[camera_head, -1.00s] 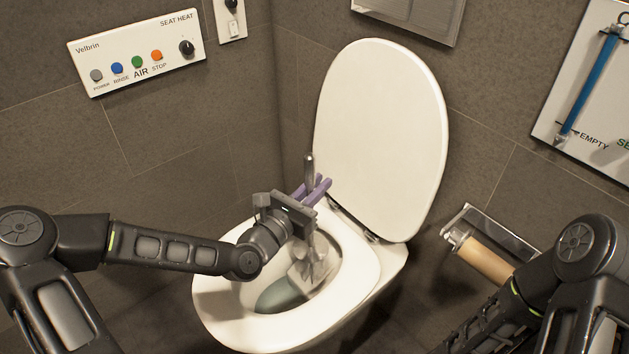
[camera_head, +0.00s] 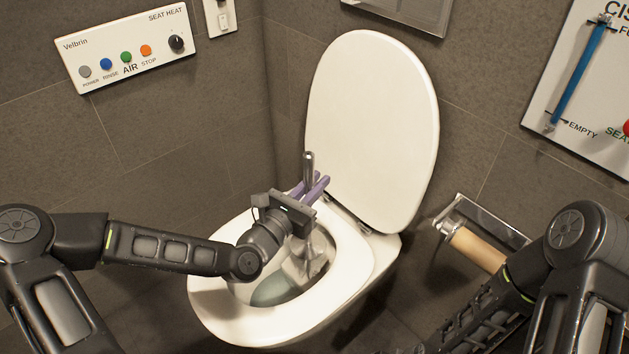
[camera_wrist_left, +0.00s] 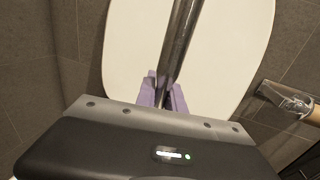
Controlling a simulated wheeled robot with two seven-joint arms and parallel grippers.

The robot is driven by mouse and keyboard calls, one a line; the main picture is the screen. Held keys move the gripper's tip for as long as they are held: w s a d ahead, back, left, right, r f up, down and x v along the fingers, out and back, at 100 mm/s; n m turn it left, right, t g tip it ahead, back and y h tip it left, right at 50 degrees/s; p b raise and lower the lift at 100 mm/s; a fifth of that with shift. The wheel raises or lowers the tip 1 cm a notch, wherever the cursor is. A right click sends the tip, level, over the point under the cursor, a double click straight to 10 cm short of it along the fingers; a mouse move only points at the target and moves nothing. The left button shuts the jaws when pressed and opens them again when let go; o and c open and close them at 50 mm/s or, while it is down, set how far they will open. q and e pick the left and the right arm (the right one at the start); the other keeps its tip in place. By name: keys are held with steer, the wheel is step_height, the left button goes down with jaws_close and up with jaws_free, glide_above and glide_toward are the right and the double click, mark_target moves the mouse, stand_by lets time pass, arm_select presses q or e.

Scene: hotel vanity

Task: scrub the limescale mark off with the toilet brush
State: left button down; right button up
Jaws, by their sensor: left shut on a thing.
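My left gripper (camera_head: 314,188) has purple fingers shut on the upright metal handle of the toilet brush (camera_head: 309,165). In the left wrist view the handle (camera_wrist_left: 181,40) rises between the purple fingers (camera_wrist_left: 163,92). The brush's pale head (camera_head: 306,264) is down inside the bowl of the toilet (camera_head: 225,318), under the gripper. A light greyish patch around the head may be the limescale mark, but I cannot tell it from the brush. The raised lid (camera_head: 372,130) stands behind. My right arm shows at the right; its gripper is outside the view.
A button panel (camera_head: 125,48) is on the left wall. A toilet paper holder with a brown roll (camera_head: 475,249) is right of the toilet, close to my right arm. A gauge board with a blue bar (camera_head: 580,78) hangs at the upper right.

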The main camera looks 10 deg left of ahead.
arm_select(q)
steer(key=shift+s+d, duration=0.1)
steer(key=shift+s+d, duration=0.55)
steer(key=shift+d, duration=0.1)
steer(key=shift+w+a+p, duration=0.3)
steer(key=shift+w+a, duration=0.35)
steer(key=shift+a, duration=0.1)
steer(key=shift+a, duration=0.1)
